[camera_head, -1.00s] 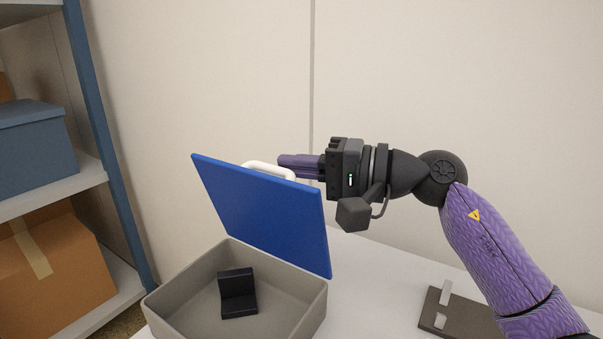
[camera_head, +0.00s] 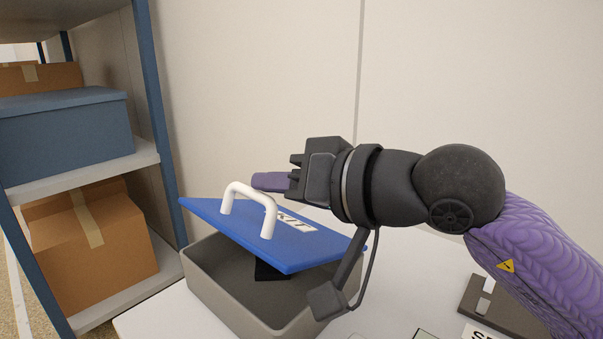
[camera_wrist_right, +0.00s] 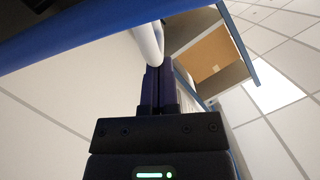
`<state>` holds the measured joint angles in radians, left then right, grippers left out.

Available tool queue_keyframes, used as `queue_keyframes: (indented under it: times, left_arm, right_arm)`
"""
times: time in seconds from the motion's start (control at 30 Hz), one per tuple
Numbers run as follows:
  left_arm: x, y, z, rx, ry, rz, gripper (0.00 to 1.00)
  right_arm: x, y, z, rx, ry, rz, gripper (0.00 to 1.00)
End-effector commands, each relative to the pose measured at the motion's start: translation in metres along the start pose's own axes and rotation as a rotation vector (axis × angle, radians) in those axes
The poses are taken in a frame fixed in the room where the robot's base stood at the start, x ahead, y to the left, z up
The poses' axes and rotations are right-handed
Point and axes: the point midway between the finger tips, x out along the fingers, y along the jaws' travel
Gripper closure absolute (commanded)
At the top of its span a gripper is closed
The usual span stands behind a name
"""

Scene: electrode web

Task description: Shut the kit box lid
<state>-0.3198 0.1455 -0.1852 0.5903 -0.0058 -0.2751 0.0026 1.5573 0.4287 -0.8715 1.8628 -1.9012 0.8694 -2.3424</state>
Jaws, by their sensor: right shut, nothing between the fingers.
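The kit box (camera_head: 225,297) is a grey open-topped box on the table. Its blue lid (camera_head: 290,254), with a white handle (camera_head: 251,195) and a KIT label, is tilted low over the box, partly open at the front. A black block (camera_head: 270,271) inside shows only in part under the lid. My right gripper (camera_head: 256,181) is shut and empty, at the lid's far side behind the handle. In the right wrist view its purple fingers (camera_wrist_right: 157,72) are together, close to the white handle and the blue lid (camera_wrist_right: 70,28). Contact cannot be told. My left gripper is out of view.
A shelf with a blue box (camera_head: 65,135) and a cardboard box (camera_head: 90,245) stands at the left. A dark plate (camera_head: 508,312) with light parts lies on the table at the right. The wall is behind.

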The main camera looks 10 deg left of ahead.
Motion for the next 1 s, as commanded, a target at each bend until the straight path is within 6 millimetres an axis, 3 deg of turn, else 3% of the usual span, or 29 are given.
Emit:
queue_keyframes:
  times: [0.37,1.0]
  left_arm:
    - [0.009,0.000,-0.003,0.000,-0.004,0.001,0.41]
    - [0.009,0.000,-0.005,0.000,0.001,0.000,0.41]
  right_arm:
    - [0.010,0.000,0.014,-0.124,-0.001,0.034,1.00]
    - [0.009,-0.003,0.013,-0.141,0.000,0.038,1.00]
